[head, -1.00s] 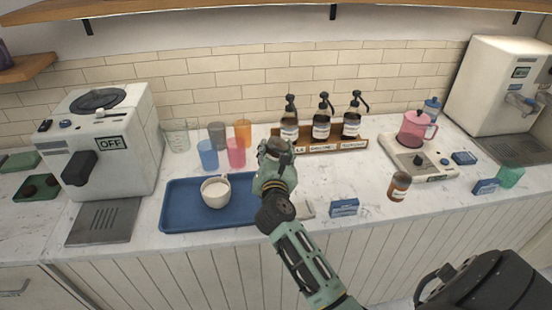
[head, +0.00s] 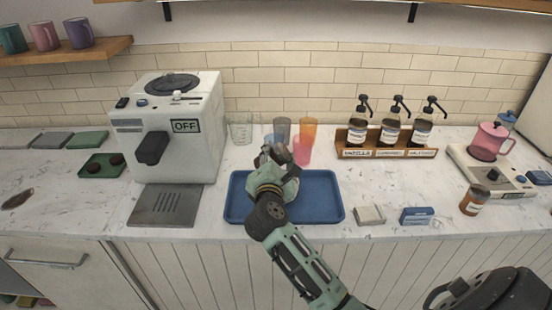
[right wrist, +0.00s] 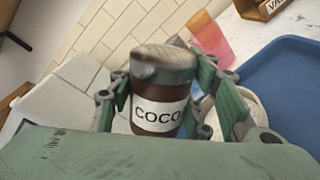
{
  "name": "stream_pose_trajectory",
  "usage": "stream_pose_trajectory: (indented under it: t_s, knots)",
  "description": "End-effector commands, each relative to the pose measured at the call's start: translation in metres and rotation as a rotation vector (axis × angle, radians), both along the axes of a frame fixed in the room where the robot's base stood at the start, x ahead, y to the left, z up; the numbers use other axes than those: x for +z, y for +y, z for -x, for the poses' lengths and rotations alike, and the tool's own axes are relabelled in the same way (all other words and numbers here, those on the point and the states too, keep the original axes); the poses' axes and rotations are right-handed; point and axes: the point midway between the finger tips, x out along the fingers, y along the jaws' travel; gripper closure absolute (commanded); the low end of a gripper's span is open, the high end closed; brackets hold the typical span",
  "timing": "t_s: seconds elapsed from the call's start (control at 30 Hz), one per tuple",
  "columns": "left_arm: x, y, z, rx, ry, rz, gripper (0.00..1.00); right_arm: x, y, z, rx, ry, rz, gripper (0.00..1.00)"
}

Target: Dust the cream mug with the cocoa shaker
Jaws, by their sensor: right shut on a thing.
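My right gripper (head: 279,155) is over the blue tray (head: 330,213) and is shut on the cocoa shaker (right wrist: 158,92). In the right wrist view the shaker is a dark brown jar with a worn metallic lid and a white label reading "COCO", between the two green fingers. The cream mug is hidden behind my gripper in the head view. A pale curved edge, apparently the mug (right wrist: 258,106), shows behind the right finger in the right wrist view. My left gripper is not in view.
Orange (head: 308,130), pink (head: 303,150) and grey cups and a clear measuring jug (head: 241,130) stand behind the tray. A white OFF-labelled machine (head: 170,120) stands left. Syrup bottles (head: 390,132) and a brown jar (head: 474,201) are right. Blue (head: 416,216) and pale blocks lie right of the tray.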

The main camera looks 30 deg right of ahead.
Motion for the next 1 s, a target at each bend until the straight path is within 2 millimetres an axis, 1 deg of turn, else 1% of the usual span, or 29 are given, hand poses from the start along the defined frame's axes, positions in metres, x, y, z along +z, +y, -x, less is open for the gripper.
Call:
stream_pose_trajectory:
  t_s: [0.03, 0.3, 0.6, 0.8, 1.0]
  knots:
    - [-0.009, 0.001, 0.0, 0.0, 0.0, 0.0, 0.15, -0.005, 0.001, -0.001, 0.001, -0.019, -0.024, 0.84]
    - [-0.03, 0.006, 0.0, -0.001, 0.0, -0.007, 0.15, -0.017, 0.003, -0.003, 0.0, -0.11, -0.173, 0.84]
    - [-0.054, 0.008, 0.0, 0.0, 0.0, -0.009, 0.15, -0.029, 0.006, -0.004, 0.0, -0.196, -0.318, 0.84]
    - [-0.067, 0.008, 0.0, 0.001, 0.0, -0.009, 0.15, -0.034, 0.007, -0.004, 0.001, -0.243, -0.393, 0.84]
    - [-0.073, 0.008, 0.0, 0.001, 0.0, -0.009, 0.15, -0.035, 0.007, -0.005, 0.0, -0.27, -0.436, 0.84]
